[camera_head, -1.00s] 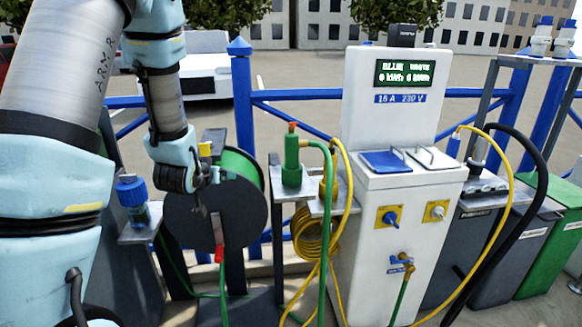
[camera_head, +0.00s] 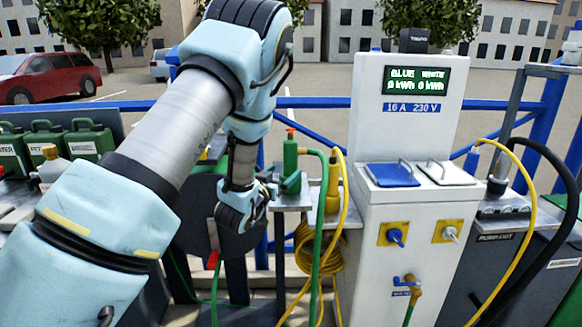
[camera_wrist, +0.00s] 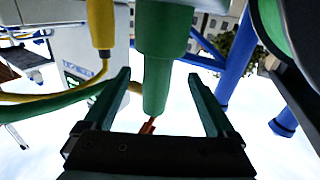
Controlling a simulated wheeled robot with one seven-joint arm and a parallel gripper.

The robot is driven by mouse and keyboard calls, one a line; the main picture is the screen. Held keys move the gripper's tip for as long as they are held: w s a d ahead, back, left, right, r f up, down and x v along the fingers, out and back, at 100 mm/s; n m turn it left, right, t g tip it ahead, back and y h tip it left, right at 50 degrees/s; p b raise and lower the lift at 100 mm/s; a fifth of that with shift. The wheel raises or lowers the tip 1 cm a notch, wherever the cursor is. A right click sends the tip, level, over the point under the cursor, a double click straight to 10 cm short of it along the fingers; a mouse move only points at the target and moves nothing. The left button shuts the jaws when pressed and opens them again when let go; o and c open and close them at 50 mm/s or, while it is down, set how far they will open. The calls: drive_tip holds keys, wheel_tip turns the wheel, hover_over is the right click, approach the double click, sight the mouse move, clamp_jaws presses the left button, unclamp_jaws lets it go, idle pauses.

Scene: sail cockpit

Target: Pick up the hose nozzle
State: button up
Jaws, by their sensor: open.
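The green hose nozzle (camera_head: 290,162) stands upright with its orange tip at the top, on a small grey shelf left of the white pedestal. In the wrist view the green nozzle (camera_wrist: 165,55) appears upside down, its orange tip pointing towards the gripper's base. My gripper (camera_wrist: 158,76) is open, with one dark finger to each side of the nozzle in the picture. I cannot tell how deep the nozzle sits between the fingers; no contact shows. In the head view my gripper (camera_head: 263,193) is just left of the nozzle, partly hidden by my wrist.
A yellow nozzle (camera_head: 333,187) stands close on the right, with yellow and green hoses hanging beside it. The white pedestal (camera_head: 425,240) is further right. A dark hose reel (camera_head: 200,205) stands left, partly behind my arm. A blue railing (camera_head: 320,102) runs behind.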

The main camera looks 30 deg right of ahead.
sight(287, 168)
drive_tip(key=x, duration=0.1)
drive_tip(key=p+x, duration=0.1)
drive_tip(key=x, duration=0.2)
drive_tip(key=shift+d+r+p, duration=0.25)
drive_tip(key=shift+r+p, duration=0.1)
drive_tip(key=shift+r, duration=0.05)
drive_tip(key=shift+w+d+f, duration=0.1)
drive_tip(key=shift+w+d, duration=0.1)
drive_tip(key=shift+w, duration=0.05)
clamp_jaws()
idle(0.4)
